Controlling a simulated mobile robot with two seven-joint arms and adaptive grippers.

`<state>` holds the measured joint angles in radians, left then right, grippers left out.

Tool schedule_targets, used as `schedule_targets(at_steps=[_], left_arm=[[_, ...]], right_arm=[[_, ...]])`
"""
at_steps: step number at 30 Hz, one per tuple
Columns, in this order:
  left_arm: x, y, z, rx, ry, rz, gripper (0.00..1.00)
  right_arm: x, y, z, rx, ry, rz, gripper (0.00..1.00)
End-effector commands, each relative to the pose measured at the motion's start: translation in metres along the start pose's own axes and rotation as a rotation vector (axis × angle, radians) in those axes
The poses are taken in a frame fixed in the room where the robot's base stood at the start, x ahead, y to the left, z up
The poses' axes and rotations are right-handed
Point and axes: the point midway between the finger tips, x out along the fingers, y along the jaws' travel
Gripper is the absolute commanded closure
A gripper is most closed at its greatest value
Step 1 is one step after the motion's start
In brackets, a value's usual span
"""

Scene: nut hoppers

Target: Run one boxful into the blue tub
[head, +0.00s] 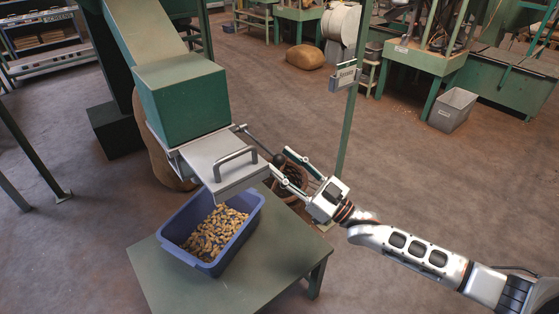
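The blue tub (175,230) stands on a green table below the hopper outlet, with a layer of tan nuts (214,232) in it. Above it is the green hopper box (182,110), with a grey metal plate (207,156) and a bar handle (236,155) at its front. A thin rod with a dark knob (278,160) sticks out to the right of the box. My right gripper (284,166) is open, its two fingers apart and their tips close to the knob. I cannot tell whether they touch it. My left gripper is out of view.
The green table (276,258) has bare top right of and in front of the tub. A basket of dark pieces (294,178) stands behind my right gripper. A green post (347,130) with a small sign rises behind it. A grey bin (452,109) stands farther back.

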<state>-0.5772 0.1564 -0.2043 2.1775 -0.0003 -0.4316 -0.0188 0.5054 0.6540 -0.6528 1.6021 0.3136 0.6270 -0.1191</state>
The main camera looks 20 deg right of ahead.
Motion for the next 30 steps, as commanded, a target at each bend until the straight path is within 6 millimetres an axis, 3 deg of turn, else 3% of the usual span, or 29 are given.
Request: schedule_targets(at_steps=[5,14,18,19,30], left_arm=[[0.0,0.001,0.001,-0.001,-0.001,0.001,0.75],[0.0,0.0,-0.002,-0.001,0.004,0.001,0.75],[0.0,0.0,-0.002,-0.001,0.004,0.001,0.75],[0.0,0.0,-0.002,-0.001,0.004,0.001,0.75],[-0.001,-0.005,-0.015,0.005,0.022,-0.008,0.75]], right_arm=[[0.014,0.0,0.0,0.002,0.001,0.001,0.61],[0.016,0.0,0.001,0.001,-0.001,0.001,0.61],[0.016,0.0,0.001,0.001,-0.001,0.001,0.97],[0.016,0.0,0.0,0.001,-0.001,0.001,1.0],[0.027,0.007,-0.007,0.005,-0.029,-0.002,1.0]])
